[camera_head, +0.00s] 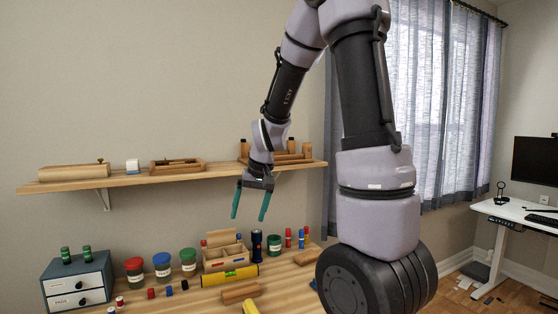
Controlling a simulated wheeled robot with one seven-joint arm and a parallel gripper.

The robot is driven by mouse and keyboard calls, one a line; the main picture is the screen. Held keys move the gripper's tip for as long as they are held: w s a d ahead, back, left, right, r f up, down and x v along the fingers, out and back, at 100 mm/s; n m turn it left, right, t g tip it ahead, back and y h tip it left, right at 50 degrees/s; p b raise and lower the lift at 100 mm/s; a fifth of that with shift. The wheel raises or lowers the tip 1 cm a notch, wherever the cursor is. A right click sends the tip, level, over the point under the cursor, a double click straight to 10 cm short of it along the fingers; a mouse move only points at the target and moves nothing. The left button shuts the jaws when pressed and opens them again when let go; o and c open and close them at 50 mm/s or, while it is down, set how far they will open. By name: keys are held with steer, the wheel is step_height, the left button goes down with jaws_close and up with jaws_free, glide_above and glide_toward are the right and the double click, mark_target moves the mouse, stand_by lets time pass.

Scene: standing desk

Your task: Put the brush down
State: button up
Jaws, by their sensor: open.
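My gripper (249,214) hangs below the wall shelf's front edge and above the workbench, with its two teal fingers pointing down and spread apart. Nothing shows between the fingers. I cannot make out a brush for certain. A wooden block-like piece (240,293) lies on the bench near the front, and a yellow object (250,307) beside it is cut off by the bottom edge of the picture.
The bench (205,300) holds a drawer box (77,285), lidded jars (162,265), a wooden compartment box (226,257), a yellow level (229,276) and a dark upright cylinder (257,245). The wall shelf (125,181) carries wooden trays.

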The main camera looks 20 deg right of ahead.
steer(key=s+d+r+m+t, duration=0.1)
steer(key=s+r+t, duration=0.3)
steer(key=s+r, duration=1.3)
steer(key=shift+s+d+r+m, duration=0.25)
steer(key=shift+s+d+m, duration=0.15)
steer(key=shift+m, duration=0.3)
steer(key=shift+o, duration=0.4)
steer(key=shift+w, duration=0.15)
